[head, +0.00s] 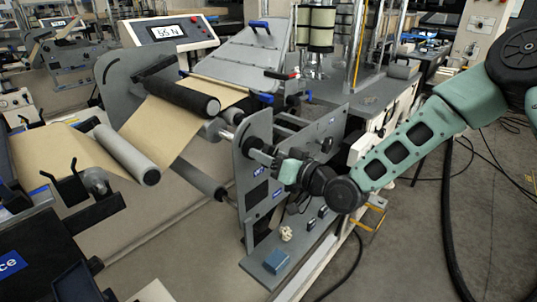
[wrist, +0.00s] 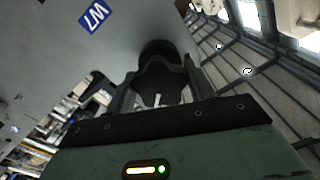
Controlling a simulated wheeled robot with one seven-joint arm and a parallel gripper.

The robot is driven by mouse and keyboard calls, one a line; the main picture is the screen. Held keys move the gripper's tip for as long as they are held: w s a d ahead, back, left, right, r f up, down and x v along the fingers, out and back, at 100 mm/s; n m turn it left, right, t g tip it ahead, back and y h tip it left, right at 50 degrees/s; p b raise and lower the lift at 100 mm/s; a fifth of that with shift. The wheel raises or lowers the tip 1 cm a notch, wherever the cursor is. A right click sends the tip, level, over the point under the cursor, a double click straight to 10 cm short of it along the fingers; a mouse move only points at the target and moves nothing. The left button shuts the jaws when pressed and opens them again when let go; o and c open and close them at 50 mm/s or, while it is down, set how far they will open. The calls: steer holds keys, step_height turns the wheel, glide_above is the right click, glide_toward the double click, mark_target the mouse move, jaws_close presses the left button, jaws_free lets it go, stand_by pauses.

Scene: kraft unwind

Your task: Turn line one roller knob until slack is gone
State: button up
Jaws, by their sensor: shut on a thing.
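My gripper (head: 277,163) is at the outer face of the grey side plate (head: 254,197), closed around the roller knob at the end of a shaft. In the wrist view, the dark round knob (wrist: 158,52) sits between the two black fingers of my gripper (wrist: 160,82). In the head view my gripper mostly hides the knob. The brown kraft web (head: 165,122) runs over a black roller (head: 184,97) and past a grey roller (head: 127,154). It looks fairly flat there. A display (head: 168,31) shows a reading in N, seemingly 55.
A blue block (head: 276,262) and a small pale crumpled thing (head: 286,233) lie on the ledge below my gripper. Open floor (head: 420,250) lies at the lower right.

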steer(key=o, duration=1)
steer(key=shift+c, duration=0.2)
steer(key=shift+d, duration=0.1)
steer(key=v, duration=0.7)
